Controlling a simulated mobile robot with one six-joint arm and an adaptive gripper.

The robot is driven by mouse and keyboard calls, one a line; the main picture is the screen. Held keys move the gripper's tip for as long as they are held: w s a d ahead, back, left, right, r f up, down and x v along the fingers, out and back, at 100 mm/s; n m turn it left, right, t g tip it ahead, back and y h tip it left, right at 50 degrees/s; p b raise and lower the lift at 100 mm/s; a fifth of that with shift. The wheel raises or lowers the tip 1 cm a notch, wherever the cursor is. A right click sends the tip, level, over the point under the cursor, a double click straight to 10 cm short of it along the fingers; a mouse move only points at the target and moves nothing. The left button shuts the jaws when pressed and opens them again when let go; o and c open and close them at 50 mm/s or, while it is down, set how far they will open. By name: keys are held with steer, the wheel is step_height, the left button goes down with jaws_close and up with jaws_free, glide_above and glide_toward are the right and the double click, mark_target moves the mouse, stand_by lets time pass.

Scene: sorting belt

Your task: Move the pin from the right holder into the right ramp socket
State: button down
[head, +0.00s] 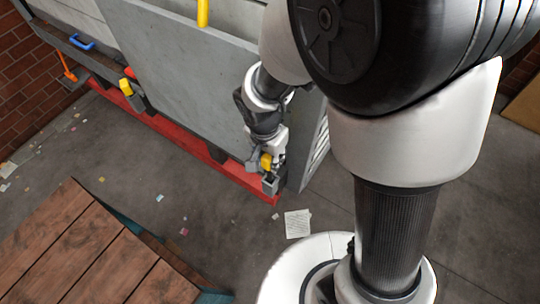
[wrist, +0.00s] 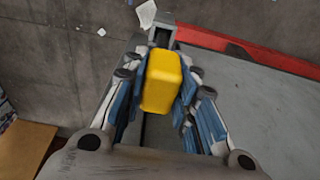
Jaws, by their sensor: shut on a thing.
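The yellow pin (head: 266,161) is between the fingers of my gripper (head: 262,156), at the right end of the grey machine. In the wrist view the pin (wrist: 161,80) fills the space between the blue-padded fingers, and my gripper (wrist: 158,88) is shut on it. The grey right holder (head: 270,184) is just below the pin. It also shows beyond the pin in the wrist view (wrist: 162,34). I cannot tell whether the pin's lower end is inside it. I cannot make out the right ramp socket.
A second yellow pin (head: 126,87) with red beside it is at a left holder (head: 138,103). A red base strip (head: 180,140) runs along the grey machine side (head: 185,65). A wooden platform (head: 90,250) stands front left. Paper scraps lie on open floor.

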mark_target(267, 157)
steer(key=shift+f, duration=0.15)
steer(key=shift+f+b, duration=4.05)
steer(key=shift+b, duration=0.05)
steer(key=c, duration=1.2)
jaws_free()
steer(key=shift+r, duration=0.1)
steer(key=r, duration=0.8)
steer(key=s+a+r, duration=0.1)
steer(key=r, duration=0.2)
steer(key=shift+r, duration=0.4)
steer(key=s+d+r+n+t+b, duration=0.2)
steer(key=s+d+n+b, duration=0.4)
steer(key=s+d, duration=0.6)
steer(key=shift+s+r+n+t+y, duration=0.2)
steer(key=shift+r+n+t+y, duration=0.15)
steer(key=shift+n+t, duration=0.45)
